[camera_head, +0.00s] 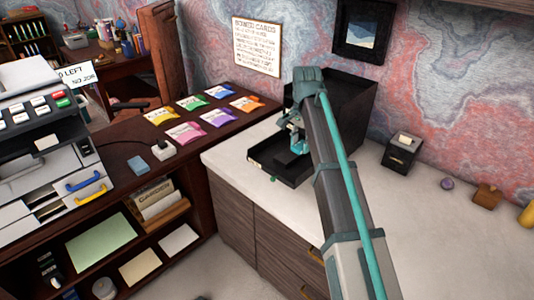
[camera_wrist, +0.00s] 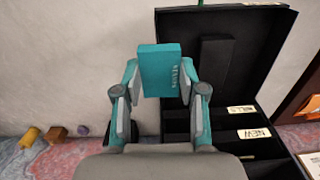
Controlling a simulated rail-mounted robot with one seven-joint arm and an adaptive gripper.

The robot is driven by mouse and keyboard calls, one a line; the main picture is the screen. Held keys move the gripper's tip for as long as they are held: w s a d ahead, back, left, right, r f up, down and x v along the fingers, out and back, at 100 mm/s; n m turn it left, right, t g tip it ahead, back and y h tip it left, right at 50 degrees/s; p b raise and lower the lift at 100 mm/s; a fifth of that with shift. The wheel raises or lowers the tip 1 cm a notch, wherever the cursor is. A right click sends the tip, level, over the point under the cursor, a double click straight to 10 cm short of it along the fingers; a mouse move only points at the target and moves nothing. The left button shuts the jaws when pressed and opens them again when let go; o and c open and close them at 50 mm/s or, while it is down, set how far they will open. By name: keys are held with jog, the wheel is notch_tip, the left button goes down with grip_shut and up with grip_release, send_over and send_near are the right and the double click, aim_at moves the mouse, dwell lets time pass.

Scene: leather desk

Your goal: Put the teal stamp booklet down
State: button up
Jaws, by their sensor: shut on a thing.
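The teal stamp booklet (camera_wrist: 160,72) is a small teal block with pale lettering on its side. My gripper (camera_wrist: 162,98) is shut on it, with a finger on each side. In the wrist view the booklet overlaps the edge of the black organizer (camera_wrist: 262,55); I cannot tell its height above it. In the head view my gripper (camera_head: 296,138) is over the black organizer (camera_head: 268,178), which has a low open front tray and a tall back part. There the booklet is not clear against the teal gripper parts. Labels, one reading NEW (camera_wrist: 254,133), mark the organizer's compartments.
A small dark box (camera_head: 401,152), a purple ball (camera_head: 447,184) and a wooden block (camera_head: 487,196) stand there. Several coloured packets (camera_head: 217,117) lie on the brown desk at left. The wall is behind.

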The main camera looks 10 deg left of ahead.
jog(key=shift+w+a, duration=0.15)
jog(key=shift+a, duration=0.05)
jog(key=w+a+f+p, duration=0.2)
jog(key=w+a+f, duration=0.1)
jog(key=w, duration=0.5)
jog(key=p, duration=0.1)
send_over(286, 156)
jog(key=s, duration=0.1)
jog(key=f, duration=0.5)
jog(key=shift+s+d+f, duration=0.1)
jog(key=shift+s+d, duration=0.05)
jog(key=shift+d, duration=0.1)
jog(key=shift+w+a+f+p, duration=0.2)
jog(key=shift+w+f+p, duration=0.15)
jog(key=shift+f, duration=0.25)
jog(key=shift+w+f+p, duration=0.15)
jog(key=shift+f+p, duration=0.15)
jog(key=shift+f, duration=1.5)
jog(key=shift+f, duration=0.15)
jog(key=o, duration=0.9)
